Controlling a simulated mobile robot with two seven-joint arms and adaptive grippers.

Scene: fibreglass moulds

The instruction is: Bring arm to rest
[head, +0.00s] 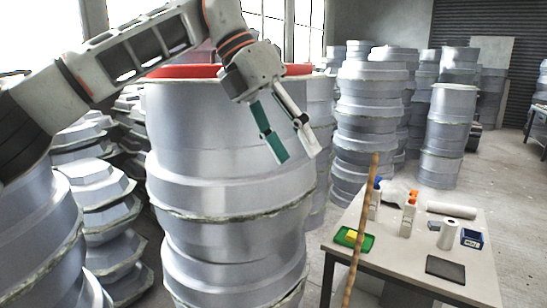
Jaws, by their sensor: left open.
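My left arm comes in from the left and reaches across the upper part of the head view. My left gripper (291,146) hangs from it, pointing down, with its two fingers apart and nothing between them. One finger has a green face and the other a pale one. The gripper is in front of the upper right side of a large grey stacked mould (225,140) with a red top (185,71); whether it touches the mould cannot be told. My right gripper is out of view.
More mould stacks (448,135) stand behind; floor shows at right.

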